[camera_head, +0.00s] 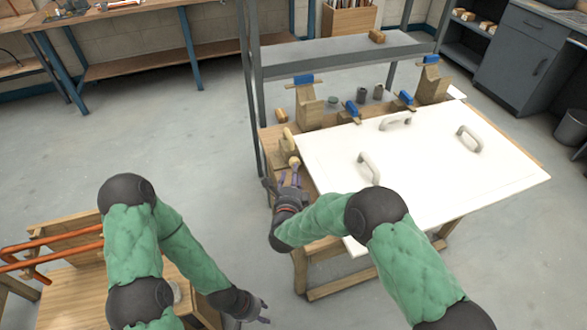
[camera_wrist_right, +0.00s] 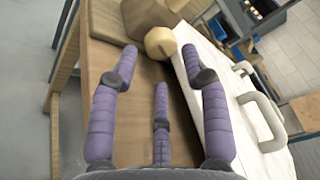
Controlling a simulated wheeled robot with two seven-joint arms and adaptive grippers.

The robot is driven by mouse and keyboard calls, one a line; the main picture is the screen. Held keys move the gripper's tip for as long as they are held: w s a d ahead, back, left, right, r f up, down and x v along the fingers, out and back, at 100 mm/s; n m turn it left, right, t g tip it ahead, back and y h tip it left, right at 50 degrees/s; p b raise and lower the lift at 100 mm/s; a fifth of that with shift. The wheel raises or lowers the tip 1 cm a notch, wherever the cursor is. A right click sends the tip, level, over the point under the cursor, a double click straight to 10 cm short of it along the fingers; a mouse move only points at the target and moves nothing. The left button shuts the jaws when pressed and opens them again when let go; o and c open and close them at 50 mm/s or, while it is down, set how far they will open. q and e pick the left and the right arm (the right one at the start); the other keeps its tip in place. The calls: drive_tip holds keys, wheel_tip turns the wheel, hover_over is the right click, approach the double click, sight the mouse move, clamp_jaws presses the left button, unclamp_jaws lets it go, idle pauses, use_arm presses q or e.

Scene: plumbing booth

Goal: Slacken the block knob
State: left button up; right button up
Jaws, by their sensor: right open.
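The block knob (camera_head: 294,161) is a pale, faceted wooden knob on the near side of a wooden block (camera_head: 289,142) at the table's left edge. In the right wrist view the knob (camera_wrist_right: 160,42) shows just beyond my fingertips, between the left and right fingers, with the block (camera_wrist_right: 130,20) behind it. My right gripper (camera_head: 287,178) is open, its purple fingers (camera_wrist_right: 160,75) spread and pointing at the knob. A gap to the knob seems to remain; exact contact cannot be told. My left gripper (camera_head: 264,311) hangs low, away from the table, its finger state unclear.
A white panel with handles (camera_head: 440,160) covers most of the table, close to the right of my right gripper. Blue-topped wooden clamps (camera_head: 308,100) stand behind it. A grey shelf frame (camera_head: 345,52) rises at the back. A wooden stand with copper pipes (camera_head: 60,240) is at left.

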drive_tip(key=s, duration=0.7)
drive_tip(key=shift+s+a+r, duration=0.1)
drive_tip(key=shift+a+r, duration=0.15)
drive_tip(key=shift+a, duration=0.15)
